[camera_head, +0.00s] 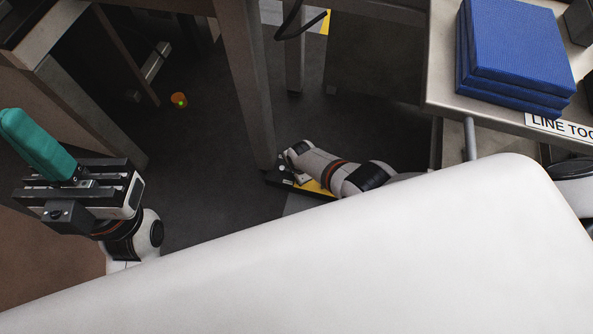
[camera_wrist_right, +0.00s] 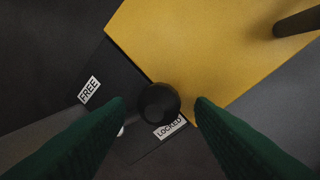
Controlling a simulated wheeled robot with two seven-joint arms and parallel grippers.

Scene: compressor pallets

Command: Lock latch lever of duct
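The latch lever shows in the right wrist view as a round black knob (camera_wrist_right: 158,103), seen end-on. It sits at the edge of the LOCKED label (camera_wrist_right: 170,127); the FREE label (camera_wrist_right: 89,90) is farther left on the same black plate. A yellow panel (camera_wrist_right: 215,45), seemingly part of the duct, adjoins the plate. My right gripper (camera_wrist_right: 160,104) has its green fingers apart, one on each side of the knob, with visible gaps. In the head view its fingers are hidden near the yellow piece (camera_head: 314,187). My left gripper (camera_head: 14,122) is raised at the left; its teal fingers overlap in this view.
A bench (camera_head: 490,112) with stacked blue pads (camera_head: 515,55) stands at the right. A grey post (camera_head: 247,80) rises close to my right arm. A small orange object (camera_head: 179,100) lies on the dark floor. A dark rod (camera_wrist_right: 298,22) crosses the yellow panel's upper right.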

